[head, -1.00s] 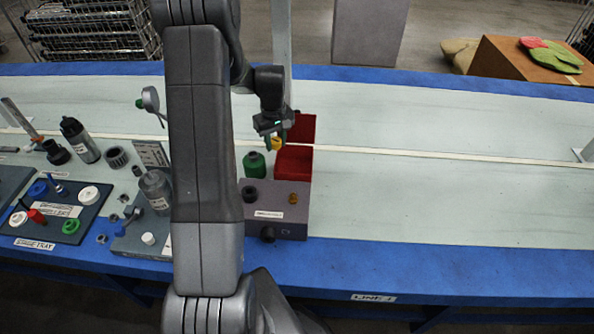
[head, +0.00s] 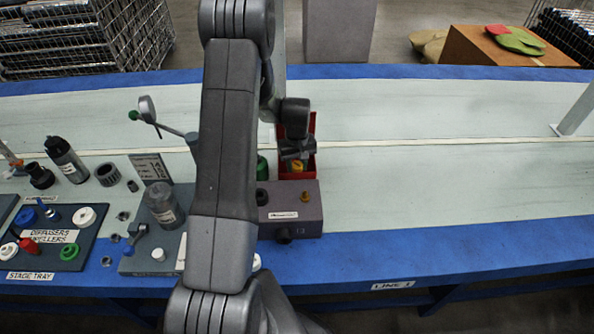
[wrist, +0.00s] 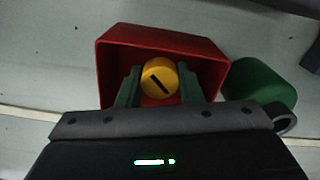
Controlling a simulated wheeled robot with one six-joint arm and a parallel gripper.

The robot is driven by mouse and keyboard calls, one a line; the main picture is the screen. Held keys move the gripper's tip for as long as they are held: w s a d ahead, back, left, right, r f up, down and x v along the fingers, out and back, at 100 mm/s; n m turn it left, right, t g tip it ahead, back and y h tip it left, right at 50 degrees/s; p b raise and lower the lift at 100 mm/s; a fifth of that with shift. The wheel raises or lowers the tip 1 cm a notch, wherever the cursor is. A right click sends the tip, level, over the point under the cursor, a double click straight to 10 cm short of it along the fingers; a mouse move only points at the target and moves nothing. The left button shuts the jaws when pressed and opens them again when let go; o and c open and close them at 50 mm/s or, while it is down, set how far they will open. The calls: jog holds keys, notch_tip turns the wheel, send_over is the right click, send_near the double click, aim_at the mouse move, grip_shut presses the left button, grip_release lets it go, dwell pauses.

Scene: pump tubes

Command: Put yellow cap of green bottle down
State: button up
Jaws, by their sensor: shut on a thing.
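The yellow cap (wrist: 159,78) is round with a dark slot on top. My gripper (wrist: 158,86) is shut on it with green fingers on both sides. In the wrist view the cap shows over the inside of a red bin (wrist: 110,62); I cannot tell whether it touches the bin floor. In the head view the cap (head: 297,166) shows under my gripper (head: 296,162) at the red bin (head: 312,125). The green bottle (wrist: 258,84) stands beside the bin and is partly hidden by my arm in the head view (head: 262,167).
A grey box (head: 305,190) with knobs stands in front of the bin. The table right of the bin is clear.

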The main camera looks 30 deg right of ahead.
aim_at(297, 171)
jog(key=shift+f, duration=1.55)
jog(key=o, duration=1.1)
jog(key=shift+c, duration=0.2)
jog(key=shift+r, duration=0.15)
notch_tip(297, 171, up, 12)
jog(key=shift+r, duration=0.1)
